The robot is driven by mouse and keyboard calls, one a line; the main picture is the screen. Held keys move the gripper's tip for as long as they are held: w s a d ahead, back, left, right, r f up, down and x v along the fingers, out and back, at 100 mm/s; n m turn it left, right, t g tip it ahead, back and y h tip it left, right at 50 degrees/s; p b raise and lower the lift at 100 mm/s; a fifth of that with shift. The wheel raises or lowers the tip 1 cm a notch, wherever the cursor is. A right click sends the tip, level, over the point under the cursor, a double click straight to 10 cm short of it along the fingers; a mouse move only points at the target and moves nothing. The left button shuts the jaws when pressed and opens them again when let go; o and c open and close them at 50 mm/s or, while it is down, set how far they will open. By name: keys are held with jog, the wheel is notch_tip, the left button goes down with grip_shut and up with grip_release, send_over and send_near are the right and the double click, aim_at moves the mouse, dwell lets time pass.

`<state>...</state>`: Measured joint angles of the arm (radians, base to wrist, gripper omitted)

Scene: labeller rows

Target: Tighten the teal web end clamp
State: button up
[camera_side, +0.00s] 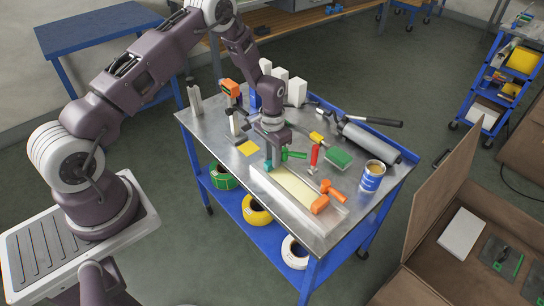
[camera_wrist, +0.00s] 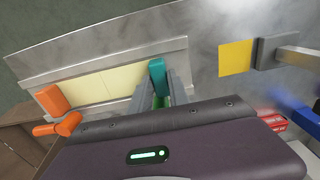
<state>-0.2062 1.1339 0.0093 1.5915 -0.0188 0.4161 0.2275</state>
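The teal web end clamp (camera_wrist: 157,72) shows in the wrist view at the right end of a cream web strip (camera_wrist: 98,88). Its teal end stands out beyond my gripper's fingers (camera_wrist: 161,92), with a green part low between them. The fingers lie on both sides of it; whether they press on it I cannot tell. An orange clamp (camera_wrist: 52,99) with an orange handle (camera_wrist: 62,126) sits at the strip's other end.
An open brown box (camera_side: 440,215) stands to the right.

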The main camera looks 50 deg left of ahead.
jog(key=o, duration=0.4)
jog(key=shift+d, duration=0.1)
jog(key=shift+r, duration=0.15)
notch_tip(320, 180, up, 7)
jog(key=shift+f, duration=0.1)
